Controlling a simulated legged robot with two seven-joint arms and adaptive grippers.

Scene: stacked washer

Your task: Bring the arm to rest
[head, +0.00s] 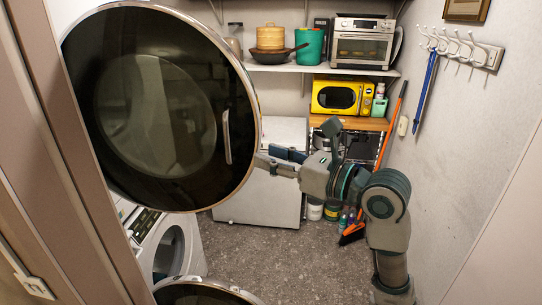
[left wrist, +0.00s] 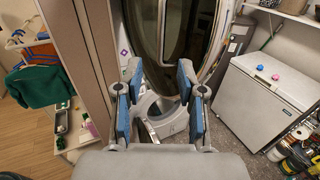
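The large round upper door (head: 150,100) of the stacked washer stands open at the left of the head view, dark glass in a chrome rim with a handle near its right edge. Below it are a white front-loading machine (head: 170,245) and the rim of a second open round door (head: 205,292). My left gripper (head: 275,160) is beside the upper door's right edge, its tips partly hidden there. In the left wrist view the gripper (left wrist: 160,90) has its blue-padded fingers spread, with nothing between them; the round door (left wrist: 175,40) stands beyond. My right gripper is not in view.
A white chest freezer (head: 262,190) stands behind the arm. A shelf (head: 325,69) holds pots and a toaster oven (head: 362,45); a yellow microwave (head: 340,97) sits below. An orange-handled broom (head: 392,125) leans at the right. Grey floor (head: 290,270) is clear in front.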

